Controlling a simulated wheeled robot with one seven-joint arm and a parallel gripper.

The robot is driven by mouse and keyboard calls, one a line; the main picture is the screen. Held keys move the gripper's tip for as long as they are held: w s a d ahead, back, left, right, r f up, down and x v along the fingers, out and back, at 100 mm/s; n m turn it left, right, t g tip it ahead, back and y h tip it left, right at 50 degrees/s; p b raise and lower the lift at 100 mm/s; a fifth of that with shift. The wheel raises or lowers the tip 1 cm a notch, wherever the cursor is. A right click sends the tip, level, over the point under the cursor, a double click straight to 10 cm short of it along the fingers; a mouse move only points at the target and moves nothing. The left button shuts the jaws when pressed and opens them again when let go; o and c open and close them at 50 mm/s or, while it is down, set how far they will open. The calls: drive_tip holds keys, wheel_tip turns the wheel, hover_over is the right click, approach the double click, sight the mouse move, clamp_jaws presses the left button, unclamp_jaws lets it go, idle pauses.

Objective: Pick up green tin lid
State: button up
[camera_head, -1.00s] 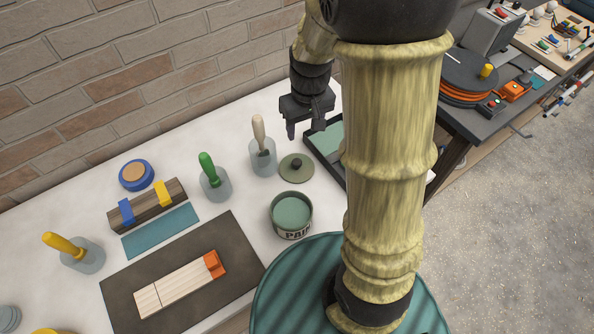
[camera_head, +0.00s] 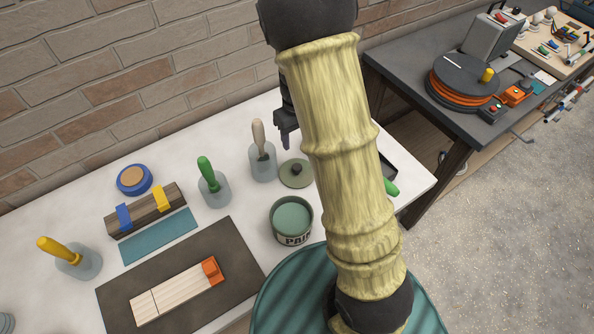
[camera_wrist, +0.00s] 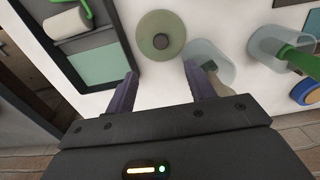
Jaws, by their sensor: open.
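The green tin lid (camera_head: 296,173) is a round olive-green disc with a dark knob. It lies flat on the white table, behind the open paint tin (camera_head: 291,220). In the wrist view the lid (camera_wrist: 161,35) shows whole, just beyond and between my fingertips. My gripper (camera_wrist: 160,80) is open and empty, and the lid is apart from both fingers. In the head view my gripper (camera_head: 286,138) hangs just above and behind the lid, and my arm hides part of it.
A beaker with a pale-handled tool (camera_head: 262,162) stands close left of the lid. A green-handled one (camera_head: 213,188) is farther left. A dark paint tray with a roller (camera_wrist: 92,50) lies on the lid's other side. A brick wall (camera_head: 100,90) runs behind the table.

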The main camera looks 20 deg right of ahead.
hover_over(297, 167)
drive_tip(key=f, duration=0.3)
drive_tip(key=f+p, duration=0.1)
drive_tip(key=f, duration=0.3)
drive_tip(key=shift+w+d+f, duration=0.1)
drive_tip(key=shift+w, duration=0.1)
drive_tip(key=shift+s+f+p, duration=0.1)
drive_tip(key=shift+f+p, duration=0.8)
drive_tip(key=shift+f, duration=1.7)
drive_tip(key=shift+c, duration=0.2)
drive_tip(key=c, duration=1)
